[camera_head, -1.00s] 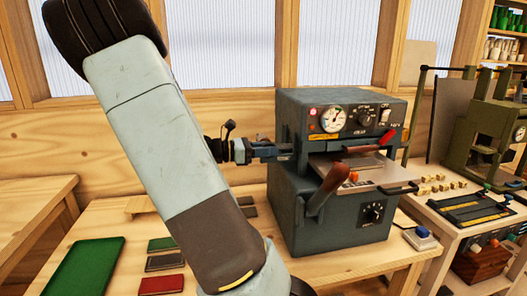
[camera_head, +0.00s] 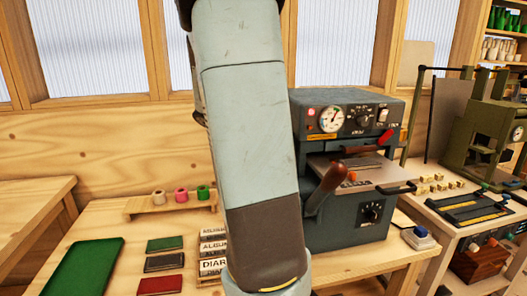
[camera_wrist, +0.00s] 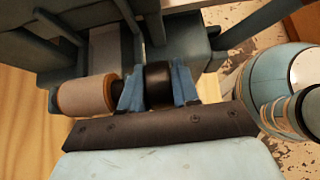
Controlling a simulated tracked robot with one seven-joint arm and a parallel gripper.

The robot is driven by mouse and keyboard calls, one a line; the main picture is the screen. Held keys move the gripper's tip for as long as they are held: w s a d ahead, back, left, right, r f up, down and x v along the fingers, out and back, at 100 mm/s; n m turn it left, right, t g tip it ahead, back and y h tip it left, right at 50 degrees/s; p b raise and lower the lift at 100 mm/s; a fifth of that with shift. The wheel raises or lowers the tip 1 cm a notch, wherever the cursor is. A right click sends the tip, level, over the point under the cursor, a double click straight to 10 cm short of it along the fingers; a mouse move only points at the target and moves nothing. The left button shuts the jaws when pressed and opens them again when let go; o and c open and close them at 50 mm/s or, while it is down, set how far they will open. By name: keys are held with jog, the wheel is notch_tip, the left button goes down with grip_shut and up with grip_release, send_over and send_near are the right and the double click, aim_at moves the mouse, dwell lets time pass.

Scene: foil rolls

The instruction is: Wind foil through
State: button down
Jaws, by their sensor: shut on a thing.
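The grey-green foil machine (camera_head: 350,235) stands on the bench, with a dial, knobs and a brown lever (camera_head: 325,188) at its front. My arm covers its left side in the head view, and my gripper is hidden there. In the wrist view my gripper (camera_wrist: 158,86) has its blue fingers shut on a dark round knob. A tan foil roll (camera_wrist: 85,96) sits just left of the fingers, seemingly in line with the knob. Whether foil is threaded cannot be told.
A small wooden rack (camera_head: 140,208) at the back left holds a cream roll (camera_head: 158,197), a pink roll (camera_head: 181,195) and a green roll (camera_head: 203,192). A green tray (camera_head: 85,268), small coloured books and lettered blocks (camera_head: 213,250) lie in front. Another machine (camera_head: 485,130) stands at right.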

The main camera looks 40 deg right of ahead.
jog(key=shift+y, duration=0.5)
jog(key=c, duration=0.9)
grip_release()
jog(key=shift+w+d+f, duration=0.1)
jog(key=v, duration=1.3)
jog(key=shift+a+r, duration=0.3)
